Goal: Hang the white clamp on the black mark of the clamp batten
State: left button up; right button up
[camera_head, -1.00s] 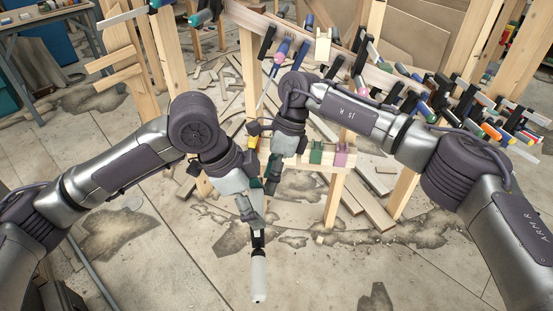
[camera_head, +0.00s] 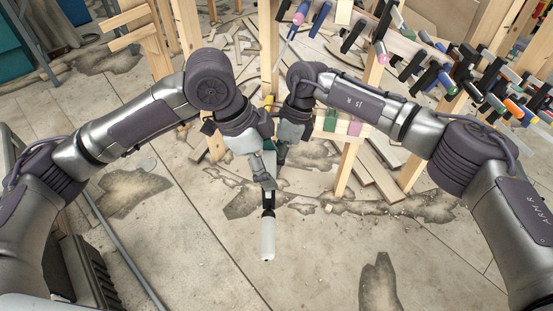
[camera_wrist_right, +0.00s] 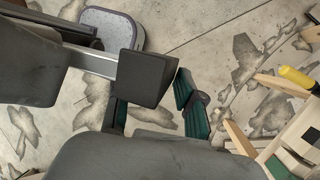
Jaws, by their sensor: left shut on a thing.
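The white clamp (camera_head: 268,238) hangs below my left gripper (camera_head: 267,183), its white handle pointing down and its dark upper part at the fingers. My left gripper is shut on it. My right gripper (camera_head: 281,158) is just behind and beside the left one, partly hidden. A black jaw block on a metal bar, seemingly the clamp's (camera_wrist_right: 143,77), is close to these pads. The clamp batten (camera_head: 408,48) runs across the upper right with several clamps on it.
Wooden posts (camera_head: 350,160) hold up the rack. Loose offcuts (camera_head: 375,180) lie on the floor. The stained concrete floor in front (camera_head: 330,260) is clear.

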pick_arm(q)
jog(key=shift+s+d+r, duration=0.1)
pick_arm(e)
grip_shut()
pick_arm(q)
jog(key=o, duration=1.5)
jog(key=shift+o, duration=1.4)
pick_arm(e)
jog(key=shift+w, duration=0.1)
